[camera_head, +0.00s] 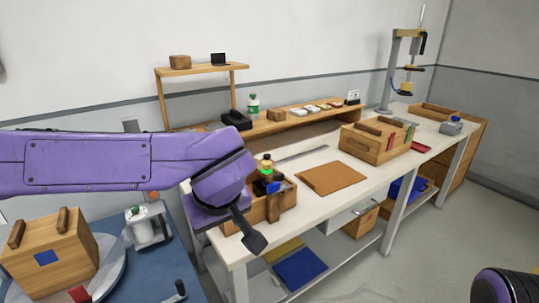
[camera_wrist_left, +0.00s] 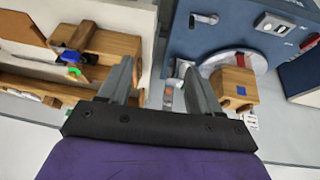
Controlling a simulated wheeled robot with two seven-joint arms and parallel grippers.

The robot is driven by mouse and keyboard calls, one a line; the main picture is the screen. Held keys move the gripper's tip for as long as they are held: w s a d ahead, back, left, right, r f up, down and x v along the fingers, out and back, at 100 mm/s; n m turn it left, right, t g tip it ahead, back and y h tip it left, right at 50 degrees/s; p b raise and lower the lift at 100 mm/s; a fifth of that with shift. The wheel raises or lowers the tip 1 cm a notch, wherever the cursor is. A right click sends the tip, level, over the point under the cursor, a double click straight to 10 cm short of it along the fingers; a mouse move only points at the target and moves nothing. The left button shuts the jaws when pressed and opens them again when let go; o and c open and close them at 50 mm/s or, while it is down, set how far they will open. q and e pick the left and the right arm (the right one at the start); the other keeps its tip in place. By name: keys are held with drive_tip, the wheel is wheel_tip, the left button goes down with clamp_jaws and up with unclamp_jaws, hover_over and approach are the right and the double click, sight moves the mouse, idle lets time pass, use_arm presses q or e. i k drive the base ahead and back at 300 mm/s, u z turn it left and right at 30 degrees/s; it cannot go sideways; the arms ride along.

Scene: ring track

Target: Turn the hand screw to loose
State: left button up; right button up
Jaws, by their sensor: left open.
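I cannot tell for sure which part is the hand screw. A wooden block (camera_head: 48,258) with two raised wooden pieces and a blue square sits on a round grey plate at the lower left; a wooden block with a blue square also shows in the left wrist view (camera_wrist_left: 232,88). A small dark handle (camera_head: 178,292) stands at the blue table's front. My left gripper (camera_head: 252,238) points down beside the front of a wooden tool box (camera_head: 262,214). In the left wrist view its two fingers (camera_wrist_left: 155,72) are apart, with nothing between them.
The blue table (camera_head: 150,270) also bears a white device (camera_head: 147,226). The long white bench (camera_head: 236,248) holds a brown board (camera_head: 331,178), a wooden box (camera_head: 372,148) and a press stand (camera_head: 388,75).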

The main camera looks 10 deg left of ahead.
sight(266, 164)
drive_tip(key=i, duration=1.3)
